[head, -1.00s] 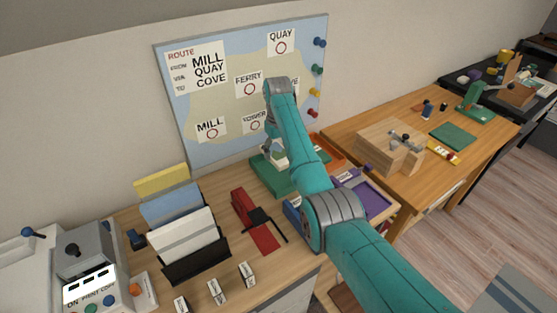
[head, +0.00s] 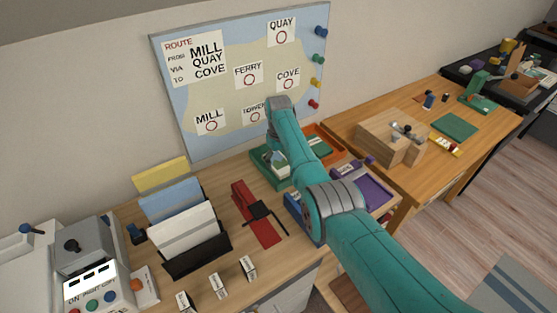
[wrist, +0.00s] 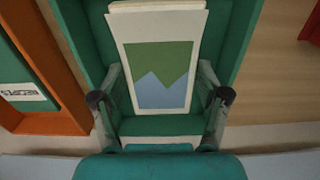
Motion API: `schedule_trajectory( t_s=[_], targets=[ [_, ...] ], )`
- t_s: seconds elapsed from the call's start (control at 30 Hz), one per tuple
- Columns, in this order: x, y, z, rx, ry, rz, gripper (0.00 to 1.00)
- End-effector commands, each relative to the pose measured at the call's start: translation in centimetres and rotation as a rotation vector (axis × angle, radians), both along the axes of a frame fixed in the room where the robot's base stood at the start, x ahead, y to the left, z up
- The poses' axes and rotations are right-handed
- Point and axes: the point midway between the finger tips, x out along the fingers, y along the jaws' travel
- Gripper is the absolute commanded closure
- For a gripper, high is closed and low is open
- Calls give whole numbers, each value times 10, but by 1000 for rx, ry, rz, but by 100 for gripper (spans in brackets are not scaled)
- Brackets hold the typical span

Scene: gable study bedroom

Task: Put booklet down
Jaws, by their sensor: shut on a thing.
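A white booklet (wrist: 159,75) with a green and blue picture on its cover lies between the fingers of my gripper (wrist: 160,98), which is shut on it. In the wrist view the booklet is over the green tray (wrist: 245,35), within its walls. In the head view the booklet (head: 278,165) shows beside my arm at the green tray (head: 257,170). Whether it touches the tray floor I cannot tell. My fingers are mostly hidden by my arm in the head view.
An orange tray (head: 334,133) stands to the right, a blue tray (head: 296,209) in front, and a purple tray (head: 377,194) at the front right. A red stapler-like device (head: 251,212) and a rack of coloured sheets (head: 184,225) stand left. A map board (head: 235,110) is behind.

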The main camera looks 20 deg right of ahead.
Motion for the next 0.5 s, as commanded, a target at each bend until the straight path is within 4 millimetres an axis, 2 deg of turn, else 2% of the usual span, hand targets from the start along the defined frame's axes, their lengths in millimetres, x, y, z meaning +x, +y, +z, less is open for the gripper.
schedule_trajectory(
  t_s=[0.3,0.33,0.4,0.43,0.5],
  targets=[
    [0,0,-2,0,0,0,62],
    [0,0,-2,0,0,0,23],
    [0,0,-2,0,0,0,6],
    [0,0,-2,0,0,0,1],
    [0,0,-2,0,0,0,1]
  ],
)
